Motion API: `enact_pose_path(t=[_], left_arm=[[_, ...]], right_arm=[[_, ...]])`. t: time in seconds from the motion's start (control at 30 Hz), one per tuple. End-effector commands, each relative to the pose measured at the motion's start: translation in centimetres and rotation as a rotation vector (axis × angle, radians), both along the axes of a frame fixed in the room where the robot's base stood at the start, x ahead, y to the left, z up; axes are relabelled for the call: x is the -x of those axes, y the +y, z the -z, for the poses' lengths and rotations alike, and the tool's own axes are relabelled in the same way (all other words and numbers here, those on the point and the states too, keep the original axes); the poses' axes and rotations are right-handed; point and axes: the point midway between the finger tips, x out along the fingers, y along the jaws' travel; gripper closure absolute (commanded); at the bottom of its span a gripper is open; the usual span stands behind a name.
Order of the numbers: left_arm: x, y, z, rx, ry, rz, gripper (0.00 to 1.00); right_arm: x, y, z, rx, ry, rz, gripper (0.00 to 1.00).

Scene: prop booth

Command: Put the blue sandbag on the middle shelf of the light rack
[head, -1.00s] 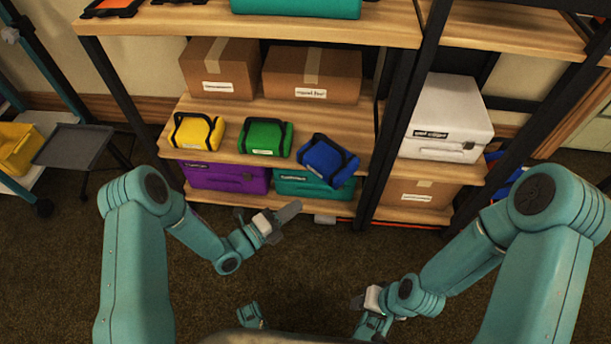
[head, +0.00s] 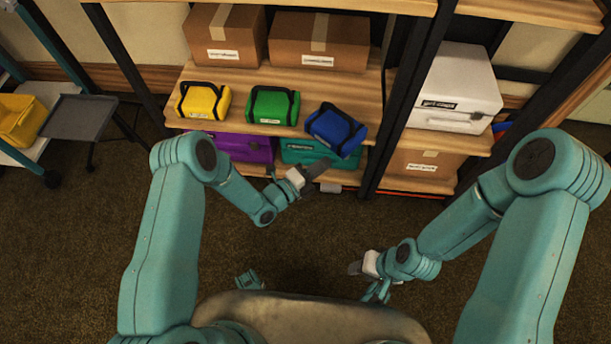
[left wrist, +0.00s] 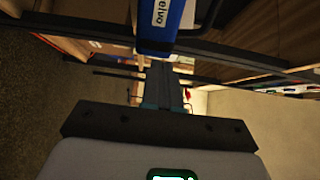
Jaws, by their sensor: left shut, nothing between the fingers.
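The blue sandbag (head: 335,131) with black straps lies tilted at the right front edge of a rack shelf (head: 330,89), beside the green sandbag (head: 272,105) and the yellow sandbag (head: 203,101). Its front overhangs the shelf edge. My left gripper (head: 316,168) is shut and empty, just below the blue sandbag. In the left wrist view the blue sandbag (left wrist: 159,25) shows beyond the closed left fingers (left wrist: 166,85), and I see no contact. My right gripper (head: 357,268) hangs low over the floor, away from the rack; its finger gap cannot be made out.
Two cardboard boxes (head: 320,42) stand behind the sandbags. A purple case (head: 245,149) and a teal case (head: 310,152) sit on the shelf below. A white case (head: 455,90) stands in the right bay, past a dark upright (head: 408,100). A cart with a yellow bin (head: 20,120) stands left.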

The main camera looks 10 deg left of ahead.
Motion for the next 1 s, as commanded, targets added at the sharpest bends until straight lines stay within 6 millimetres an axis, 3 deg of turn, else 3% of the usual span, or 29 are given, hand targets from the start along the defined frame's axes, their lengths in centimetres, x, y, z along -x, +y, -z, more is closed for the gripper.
enact_pose_path(t=[0.1, 0.3, 0.73, 1.0], left_arm=[[-2.0, -0.2, 0.2, 0.000, -0.004, -0.001, 1.00], [-4.0, 0.0, 0.1, 0.000, -0.001, -0.001, 1.00], [-4.4, 0.0, 0.0, 0.001, -0.001, -0.001, 1.00], [-7.7, 0.0, 0.7, 0.000, -0.007, -0.001, 1.00]], right_arm=[[-0.1, -0.1, 0.9, 0.000, -0.001, 0.003, 0.57], [-0.2, -0.2, 1.4, 0.002, -0.003, 0.008, 0.57], [-0.3, -0.2, 1.5, 0.002, -0.005, 0.009, 0.57], [-0.9, -0.8, 5.2, 0.006, -0.015, 0.035, 0.57]])
